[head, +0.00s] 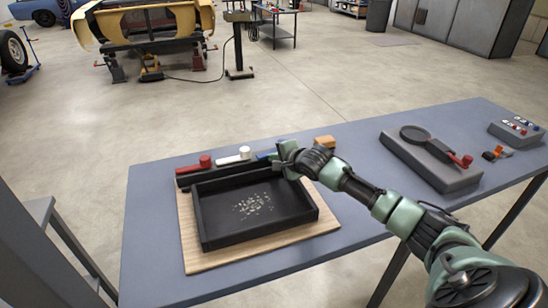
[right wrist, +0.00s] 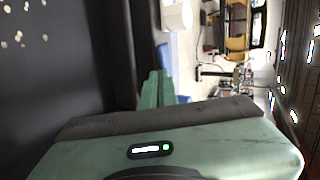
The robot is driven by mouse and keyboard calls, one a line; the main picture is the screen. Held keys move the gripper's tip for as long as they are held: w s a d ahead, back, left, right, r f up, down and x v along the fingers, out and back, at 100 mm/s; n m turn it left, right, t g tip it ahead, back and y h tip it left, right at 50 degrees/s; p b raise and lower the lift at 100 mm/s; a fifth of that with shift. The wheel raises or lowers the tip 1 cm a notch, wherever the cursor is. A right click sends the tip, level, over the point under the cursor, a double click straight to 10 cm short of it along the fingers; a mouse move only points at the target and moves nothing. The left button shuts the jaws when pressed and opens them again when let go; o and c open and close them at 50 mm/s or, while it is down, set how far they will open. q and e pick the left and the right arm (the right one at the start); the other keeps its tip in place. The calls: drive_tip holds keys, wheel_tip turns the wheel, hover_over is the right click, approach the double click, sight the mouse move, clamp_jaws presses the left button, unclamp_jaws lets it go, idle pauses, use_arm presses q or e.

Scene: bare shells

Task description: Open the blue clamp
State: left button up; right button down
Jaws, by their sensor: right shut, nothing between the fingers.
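The blue clamp (head: 264,155) is on the dark bar behind the black tray, at the right of a row with a red clamp (head: 204,161) and a white clamp (head: 244,153). Its right part is hidden by my right gripper (head: 286,162), which is shut and empty right beside it. In the right wrist view the shut green fingers (right wrist: 157,88) show close to a blue part of the clamp (right wrist: 165,55). I cannot tell whether they touch it, nor whether the clamp is open. My left gripper is not in view.
The black tray (head: 202,221) with small pale bits lies on a wooden board (head: 190,250) on the blue-grey table (head: 150,230). An orange-tan block (head: 325,141) is behind my gripper. A grey block (head: 440,180) with a dark pan and a button box (head: 510,137) stand at right.

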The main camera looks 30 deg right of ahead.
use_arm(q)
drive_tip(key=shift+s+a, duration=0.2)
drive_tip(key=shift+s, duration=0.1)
use_arm(e)
drive_tip(key=shift+w, duration=0.1)
drive_tip(key=shift+a, duration=0.1)
drive_tip(key=shift+w+a+m, duration=0.1)
drive_tip(key=shift+w+m, duration=0.2)
drive_tip(key=shift+w+a+m+h+p, duration=0.2)
drive_tip(key=shift+w+m+h+p, duration=0.3)
drive_tip(key=shift+h, duration=0.2)
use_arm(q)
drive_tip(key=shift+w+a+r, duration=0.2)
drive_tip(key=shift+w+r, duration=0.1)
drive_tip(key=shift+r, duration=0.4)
use_arm(e)
drive_tip(key=shift+w+r+m+h, duration=0.1)
drive_tip(key=shift+m+h, duration=0.4)
drive_tip(key=shift+h, duration=0.2)
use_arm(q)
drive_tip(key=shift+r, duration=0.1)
use_arm(e)
drive_tip(key=shift+d, duration=0.1)
